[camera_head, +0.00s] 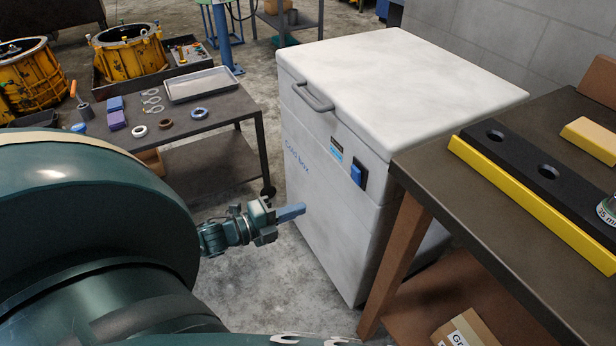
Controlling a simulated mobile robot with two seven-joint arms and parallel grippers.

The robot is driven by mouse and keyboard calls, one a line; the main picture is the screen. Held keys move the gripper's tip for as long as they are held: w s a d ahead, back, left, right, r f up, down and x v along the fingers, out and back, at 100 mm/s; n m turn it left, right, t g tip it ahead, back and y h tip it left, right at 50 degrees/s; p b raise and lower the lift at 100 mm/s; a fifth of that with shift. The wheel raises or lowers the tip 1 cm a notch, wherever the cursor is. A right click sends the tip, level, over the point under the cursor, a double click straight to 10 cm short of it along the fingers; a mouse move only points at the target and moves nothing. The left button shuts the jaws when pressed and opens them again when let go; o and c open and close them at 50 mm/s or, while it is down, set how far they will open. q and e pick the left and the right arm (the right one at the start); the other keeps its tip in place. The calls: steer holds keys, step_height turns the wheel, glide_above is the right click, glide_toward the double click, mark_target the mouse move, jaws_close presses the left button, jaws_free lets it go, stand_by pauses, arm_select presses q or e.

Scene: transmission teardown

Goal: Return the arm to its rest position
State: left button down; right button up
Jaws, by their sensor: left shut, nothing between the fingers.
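My left gripper (291,212) is in the middle of the camera_head view, at the end of my green left arm (110,220). Its blue fingers are shut with nothing between them. They point right, toward the front of the white cold box (335,215), and appear close to it; I cannot tell the exact gap. The cold box stands on the floor with its lid (400,85) down. My right gripper is not in view.
A dark workbench (455,180) with a black and yellow bar (530,180) stands at right. A low table (215,130) with a metal tray (203,84), rings and blue and purple blocks stands at left. Yellow housings (130,55) are behind it. Bare floor (280,285) lies below the gripper.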

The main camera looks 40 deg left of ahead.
arm_select(q)
steer(key=shift+s, duration=0.15)
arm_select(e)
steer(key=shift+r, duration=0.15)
